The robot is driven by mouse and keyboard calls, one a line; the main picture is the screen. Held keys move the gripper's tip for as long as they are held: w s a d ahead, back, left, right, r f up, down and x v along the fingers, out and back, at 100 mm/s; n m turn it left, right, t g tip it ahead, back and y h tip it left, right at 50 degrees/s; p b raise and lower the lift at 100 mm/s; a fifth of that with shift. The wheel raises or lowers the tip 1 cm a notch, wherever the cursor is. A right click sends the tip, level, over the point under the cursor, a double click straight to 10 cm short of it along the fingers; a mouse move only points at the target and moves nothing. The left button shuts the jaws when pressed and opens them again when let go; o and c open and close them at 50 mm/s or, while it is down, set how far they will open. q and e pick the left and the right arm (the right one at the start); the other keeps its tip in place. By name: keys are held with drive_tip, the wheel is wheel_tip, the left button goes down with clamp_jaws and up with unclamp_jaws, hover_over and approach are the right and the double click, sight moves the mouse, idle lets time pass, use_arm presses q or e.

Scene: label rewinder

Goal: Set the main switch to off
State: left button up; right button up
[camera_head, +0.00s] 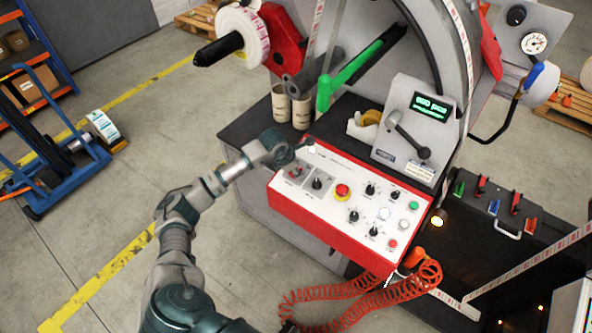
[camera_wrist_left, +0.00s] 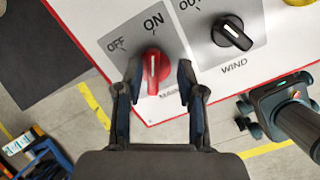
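The main switch (camera_wrist_left: 155,70) is a red rotary knob on a grey plate marked OFF and ON, at the left end of the control panel (camera_head: 335,200). Its handle points up toward the ON mark in the left wrist view; OFF lies to its left. In the head view the switch (camera_head: 295,172) is small beside my gripper. My left gripper (camera_wrist_left: 158,72) is open, with one finger on each side of the knob. Gaps show between the fingers and the knob, so it is not clamped. My right gripper is in neither view.
The black WIND selector (camera_wrist_left: 232,33) sits right of the main switch. A red emergency button (camera_head: 342,191) and several more knobs and buttons fill the panel. A grey counter box (camera_head: 412,130) stands behind it. A coiled orange hose (camera_head: 350,305) hangs below.

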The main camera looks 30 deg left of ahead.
use_arm(q)
drive_tip(key=shift+w+f, duration=0.1)
drive_tip(key=shift+f, duration=0.2)
drive_tip(key=shift+a+f, duration=0.1)
drive_tip(key=shift+a, duration=0.1)
drive_tip(key=shift+a+f, duration=0.1)
drive_tip(key=shift+a, duration=0.15)
drive_tip(key=shift+a+f, duration=0.1)
drive_tip(key=shift+a, duration=0.3)
drive_tip(key=shift+c, duration=0.8)
drive_tip(key=c, duration=0.4)
drive_tip(key=shift+d, duration=0.1)
clamp_jaws()
drive_tip(key=shift+d+r, duration=0.2)
drive_tip(key=shift+d, duration=0.1)
drive_tip(key=shift+a, duration=0.15)
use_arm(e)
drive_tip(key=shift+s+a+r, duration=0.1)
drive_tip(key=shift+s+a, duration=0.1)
